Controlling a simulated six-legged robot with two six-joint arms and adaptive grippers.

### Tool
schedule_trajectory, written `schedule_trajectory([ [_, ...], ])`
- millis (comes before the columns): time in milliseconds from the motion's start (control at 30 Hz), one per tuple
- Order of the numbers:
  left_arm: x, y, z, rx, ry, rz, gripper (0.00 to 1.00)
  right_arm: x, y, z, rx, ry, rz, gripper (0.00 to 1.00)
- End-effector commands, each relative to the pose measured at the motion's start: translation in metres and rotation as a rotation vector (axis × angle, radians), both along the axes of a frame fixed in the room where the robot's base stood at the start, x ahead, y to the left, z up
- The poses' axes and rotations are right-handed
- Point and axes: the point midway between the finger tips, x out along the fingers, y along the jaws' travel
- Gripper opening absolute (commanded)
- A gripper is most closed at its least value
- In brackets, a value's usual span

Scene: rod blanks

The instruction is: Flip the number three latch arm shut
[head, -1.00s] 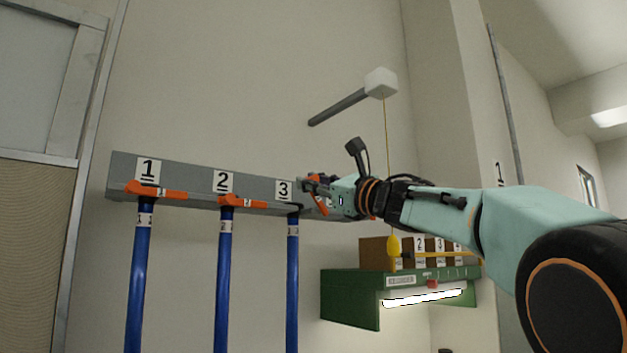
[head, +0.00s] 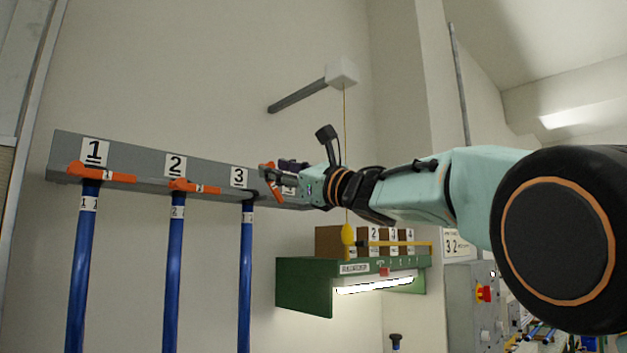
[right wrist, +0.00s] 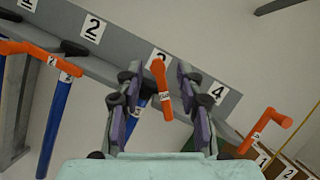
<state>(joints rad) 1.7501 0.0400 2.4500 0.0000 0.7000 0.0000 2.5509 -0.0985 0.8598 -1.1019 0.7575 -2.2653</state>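The number three latch arm (right wrist: 158,88) is orange and sits between the two fingers of my right gripper (right wrist: 160,100) in the right wrist view. Its hooked end points up in that view, and it lies at an angle to the bar. The fingers are apart, with a gap on both sides of the arm. In the head view my right gripper (head: 283,178) is beside the 3 label (head: 238,177) and covers part of the orange piece there. The blue number three rod (head: 246,270) hangs upright below the bar. My left gripper is out of view.
The grey bar (head: 135,165) carries orange latch arms one (head: 110,177) and two (head: 195,187), lying along it. Orange latch four (right wrist: 275,122) angles outward. A green shelf (head: 305,285) with boxes and a yellow pull cord handle (head: 347,234) stand below my right arm.

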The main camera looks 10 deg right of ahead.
Motion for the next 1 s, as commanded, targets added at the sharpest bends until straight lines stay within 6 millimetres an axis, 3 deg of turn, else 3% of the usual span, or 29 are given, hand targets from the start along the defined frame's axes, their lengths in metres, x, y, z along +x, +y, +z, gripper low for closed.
schedule_trajectory([
  [700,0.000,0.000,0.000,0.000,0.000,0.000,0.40,-0.052,-0.056,-0.028,0.000,0.001,-0.001,0.38],
  [1000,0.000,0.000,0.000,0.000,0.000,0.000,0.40,-0.058,-0.061,-0.032,-0.001,0.001,0.000,0.38],
])
